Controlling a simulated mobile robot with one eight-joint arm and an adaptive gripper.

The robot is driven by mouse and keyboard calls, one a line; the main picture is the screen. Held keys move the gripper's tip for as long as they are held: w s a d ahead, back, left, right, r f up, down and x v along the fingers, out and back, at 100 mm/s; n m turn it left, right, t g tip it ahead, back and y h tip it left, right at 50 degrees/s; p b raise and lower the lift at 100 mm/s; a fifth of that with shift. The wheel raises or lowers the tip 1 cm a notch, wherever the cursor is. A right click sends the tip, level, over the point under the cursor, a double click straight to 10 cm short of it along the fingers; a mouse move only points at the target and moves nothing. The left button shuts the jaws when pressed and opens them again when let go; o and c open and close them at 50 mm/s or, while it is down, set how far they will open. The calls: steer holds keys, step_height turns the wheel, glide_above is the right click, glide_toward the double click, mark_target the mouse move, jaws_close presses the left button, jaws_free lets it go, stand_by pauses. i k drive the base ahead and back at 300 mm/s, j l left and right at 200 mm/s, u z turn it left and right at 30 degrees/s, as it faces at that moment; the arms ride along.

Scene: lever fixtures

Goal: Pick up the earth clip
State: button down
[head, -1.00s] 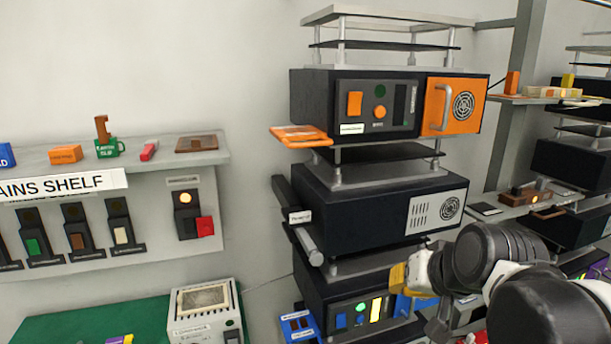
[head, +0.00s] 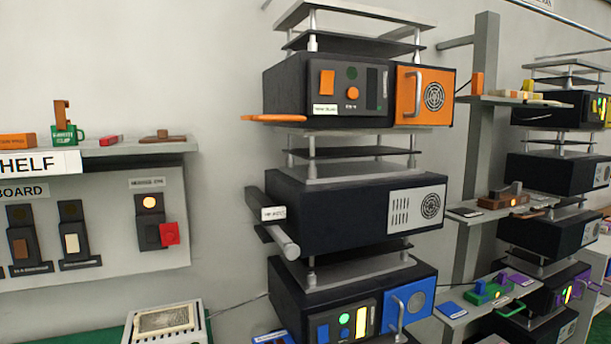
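The earth clip (head: 66,136) is a small green block with a dark green loop on its right side and a label that seems to read "earth clip". It sits on the grey shelf (head: 130,149) at the left of the head view. An upright brown piece (head: 61,114) stands at its top; I cannot tell whether it is part of the clip. My gripper is not in view now.
An orange block (head: 15,141), a red piece (head: 111,140) and a brown plate (head: 163,138) share the shelf. A switch board (head: 115,254) hangs below.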

mark_target(64, 134)
steer(key=u, duration=1.4)
